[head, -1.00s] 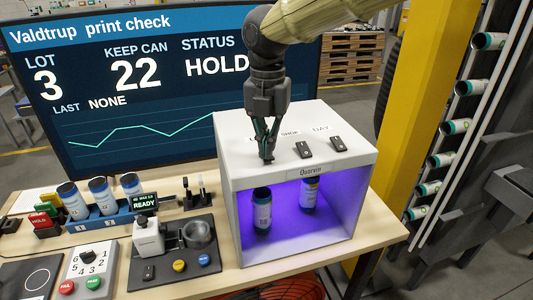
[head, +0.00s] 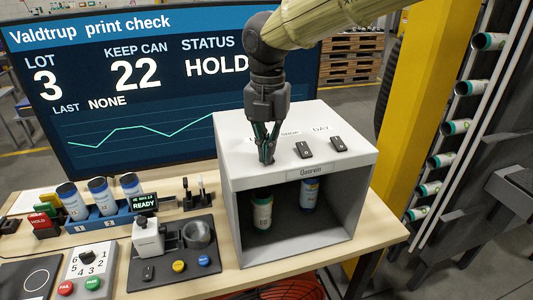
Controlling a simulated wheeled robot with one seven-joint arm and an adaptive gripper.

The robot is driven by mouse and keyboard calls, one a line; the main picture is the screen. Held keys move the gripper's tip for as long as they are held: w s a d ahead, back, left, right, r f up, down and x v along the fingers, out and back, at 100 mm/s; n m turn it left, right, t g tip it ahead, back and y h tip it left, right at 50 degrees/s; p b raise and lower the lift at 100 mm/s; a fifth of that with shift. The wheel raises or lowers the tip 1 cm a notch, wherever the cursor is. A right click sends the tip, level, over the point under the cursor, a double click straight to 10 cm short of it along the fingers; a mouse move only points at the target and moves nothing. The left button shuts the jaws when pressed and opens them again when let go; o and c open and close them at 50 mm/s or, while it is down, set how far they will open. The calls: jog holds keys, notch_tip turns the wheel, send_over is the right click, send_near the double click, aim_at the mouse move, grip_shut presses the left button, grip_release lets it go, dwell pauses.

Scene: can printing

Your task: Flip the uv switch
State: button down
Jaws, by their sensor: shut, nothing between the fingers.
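A white light box (head: 356,168) stands on the table, with a row of rocker switches on its top. Its inside is dark grey, with no purple light. The middle switch (head: 303,150) and the switch under DAY (head: 338,144) show; the leftmost switch is hidden behind my fingers, and its label is mostly covered. My gripper (head: 267,160) is shut and empty, pointing down at the leftmost switch's place on the box top. Two cans stand in the box, one at the front left (head: 262,212) and one farther back at right (head: 309,193).
A large screen (head: 150,75) behind reads HOLD. Left of the box are a dark fixture with buttons (head: 178,250), a blue rack (head: 110,221) holding cans, a small READY display (head: 144,202) and a numbered dial panel (head: 88,268). A yellow post (head: 418,90) stands at right.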

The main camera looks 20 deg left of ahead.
dwell(0.3)
jog(key=shift+r+p, duration=3.1)
jog(key=shift+r, duration=0.35)
